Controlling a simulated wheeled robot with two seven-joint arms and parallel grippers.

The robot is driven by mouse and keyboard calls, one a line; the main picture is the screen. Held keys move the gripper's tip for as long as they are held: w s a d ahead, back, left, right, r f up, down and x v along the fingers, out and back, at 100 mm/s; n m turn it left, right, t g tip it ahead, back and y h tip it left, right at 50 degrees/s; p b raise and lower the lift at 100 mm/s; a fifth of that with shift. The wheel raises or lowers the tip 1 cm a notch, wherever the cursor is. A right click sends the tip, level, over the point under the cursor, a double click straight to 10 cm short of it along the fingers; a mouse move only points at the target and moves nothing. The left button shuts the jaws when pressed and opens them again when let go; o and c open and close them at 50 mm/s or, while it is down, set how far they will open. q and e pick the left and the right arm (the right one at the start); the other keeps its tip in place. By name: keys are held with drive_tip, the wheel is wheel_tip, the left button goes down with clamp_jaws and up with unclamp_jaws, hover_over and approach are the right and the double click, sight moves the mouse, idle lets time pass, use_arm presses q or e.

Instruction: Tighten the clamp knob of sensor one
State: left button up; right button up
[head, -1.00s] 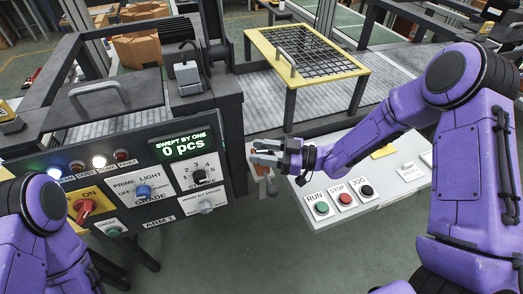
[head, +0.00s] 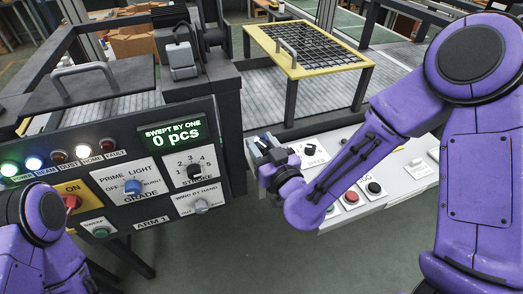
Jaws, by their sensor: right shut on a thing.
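My right gripper (head: 258,144) is at the left end of the white control panel, close to the right edge of the dark ARM 1 panel. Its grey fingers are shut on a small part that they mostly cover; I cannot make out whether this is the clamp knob. No sensor or label reading sensor one can be made out. Only a purple part of my left arm shows at the lower left; the left gripper is out of view.
The dark panel (head: 120,172) carries lamps, a red switch (head: 72,203), a blue grade knob (head: 132,187), a stroke knob (head: 194,171) and a display (head: 172,135) reading 0 pcs. A speed knob (head: 311,149) and push buttons sit on the white panel (head: 397,178). A yellow-framed mesh guard (head: 350,72) stands behind.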

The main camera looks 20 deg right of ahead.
drive_tip(key=m+h, duration=0.1)
drive_tip(key=h, duration=0.2)
drive_tip(key=shift+a+m, duration=0.15)
drive_tip(key=shift+m, duration=0.25)
drive_tip(key=m+h, duration=0.1)
drive_tip(key=h, duration=0.1)
drive_tip(key=shift+r+m+h, duration=0.1)
drive_tip(key=shift+m+h, duration=0.3)
drive_tip(key=m+g+h, duration=0.1)
drive_tip(key=m+h, duration=0.1)
drive_tip(key=h, duration=0.2)
drive_tip(key=m+g+h+p, duration=0.1)
drive_tip(key=m+g+h, duration=0.1)
drive_tip(key=m+h, duration=0.1)
drive_tip(key=shift+w+m+g+h+p, duration=0.1)
drive_tip(key=shift+m+g+h+p, duration=0.2)
drive_tip(key=shift+h, duration=0.4)
drive_tip(key=shift+r, duration=0.1)
drive_tip(key=o, duration=1)
drive_tip(key=shift+c, duration=0.2)
